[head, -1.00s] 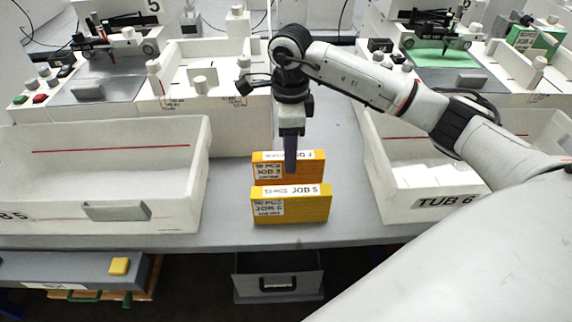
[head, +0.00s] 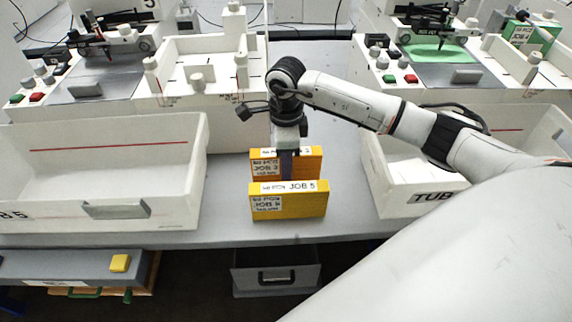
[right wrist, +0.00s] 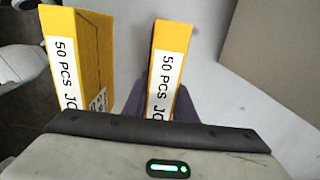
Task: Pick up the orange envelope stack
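The orange envelope stack (head: 312,166), labelled JOB 3, stands upright on the grey table behind a yellower stack (head: 310,206) labelled JOB 5. My right gripper (head: 287,166) is over the orange stack, pointing down, its fingers partly hidden behind the front stack. In the right wrist view, the orange stack (right wrist: 168,72) stands between the two purple fingers (right wrist: 163,106), one on each side. The fingers look open around it, with a small gap visible on the left. The yellow stack (right wrist: 85,60) is to the left, outside the fingers. My left gripper is not in view.
A white tub (head: 100,205) stands left of the stacks, and TUB 6 (head: 385,200) stands to the right. Plotter machines (head: 100,95) stand behind. A drawer (head: 276,272) is below the table's front edge. Bare table lies on both sides of the stacks.

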